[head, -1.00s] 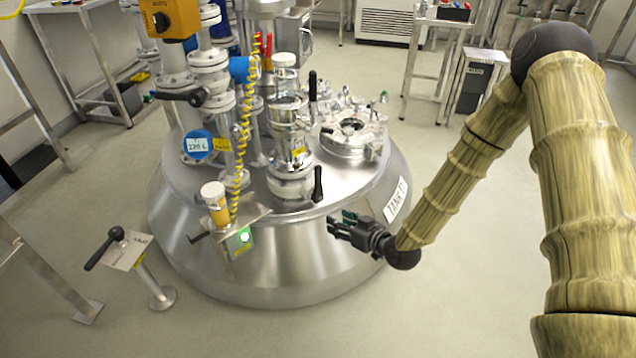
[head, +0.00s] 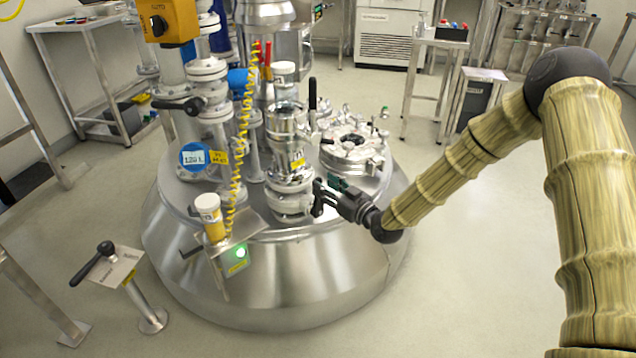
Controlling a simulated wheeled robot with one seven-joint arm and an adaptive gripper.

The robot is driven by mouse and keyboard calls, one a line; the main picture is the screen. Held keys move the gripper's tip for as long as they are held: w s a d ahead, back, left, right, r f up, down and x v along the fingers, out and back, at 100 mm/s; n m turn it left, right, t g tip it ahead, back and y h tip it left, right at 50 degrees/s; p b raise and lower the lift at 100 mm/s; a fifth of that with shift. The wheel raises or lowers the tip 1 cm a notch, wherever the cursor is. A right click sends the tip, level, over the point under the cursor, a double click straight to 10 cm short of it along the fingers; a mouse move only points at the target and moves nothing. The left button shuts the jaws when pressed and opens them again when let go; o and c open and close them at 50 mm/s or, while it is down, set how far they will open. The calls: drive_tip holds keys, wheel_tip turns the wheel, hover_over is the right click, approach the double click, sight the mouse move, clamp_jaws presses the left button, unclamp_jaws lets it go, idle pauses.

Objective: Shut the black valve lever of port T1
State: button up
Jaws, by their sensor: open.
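The steel tank has several ports with black levers; I cannot read which one is T1. On the front port column (head: 290,165), a lower black lever (head: 317,203) hangs roughly upright at its right side. My gripper (head: 326,193) is open, its dark fingers beside or overlapping this lever. I cannot tell whether they touch or straddle it. An upper black lever (head: 312,93) stands upright on the same column. Another black lever (head: 180,104) lies roughly level on the left pipe column. A small yellow tag (head: 298,162) is on the front column, its text too small to read.
The tank lid (head: 265,228) carries a round hatch (head: 350,145) just behind my gripper. A yellow coiled hose (head: 241,140) hangs left of the front column. A post with a black handle (head: 105,247) stands at the lower left.

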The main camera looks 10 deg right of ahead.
sight(320, 181)
drive_tip(key=shift+x, duration=1.95)
clamp_jaws()
